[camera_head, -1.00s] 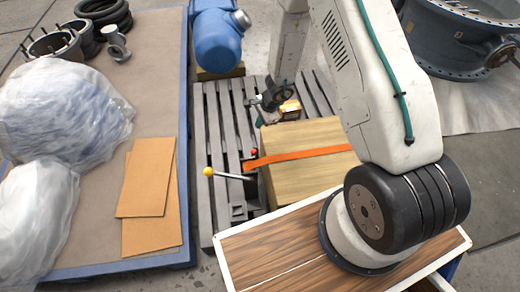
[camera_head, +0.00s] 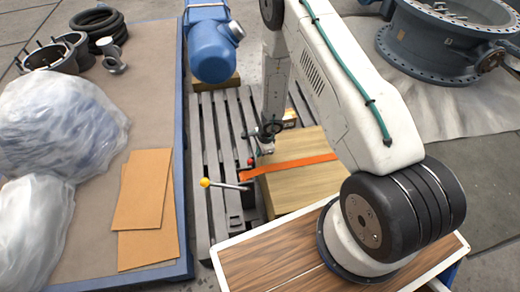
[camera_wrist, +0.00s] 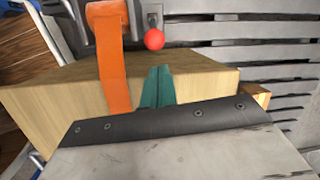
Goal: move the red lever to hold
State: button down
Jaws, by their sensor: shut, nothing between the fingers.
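The red lever shows as a small red ball knob (camera_head: 251,162) at the far left edge of the wooden block, in the body camera view. In the wrist view the red knob (camera_wrist: 154,39) lies just beyond my fingertips, a little left of them. Its shaft and any position marking cannot be made out. My gripper (camera_head: 267,150) is above the block, close to the red knob and slightly right of it. In the wrist view its teal fingers (camera_wrist: 159,70) are together and empty, apart from the knob.
An orange strap (camera_head: 290,165) crosses the wooden block (camera_head: 300,190). A yellow-knobbed lever (camera_head: 205,183) sticks out left over the grey slatted pallet (camera_head: 207,140). A blue motor-like housing (camera_head: 212,45) stands behind. A brown-topped box (camera_head: 270,265) is in front.

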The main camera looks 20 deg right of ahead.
jog(key=x, duration=0.5)
jog(key=shift+f, duration=0.2)
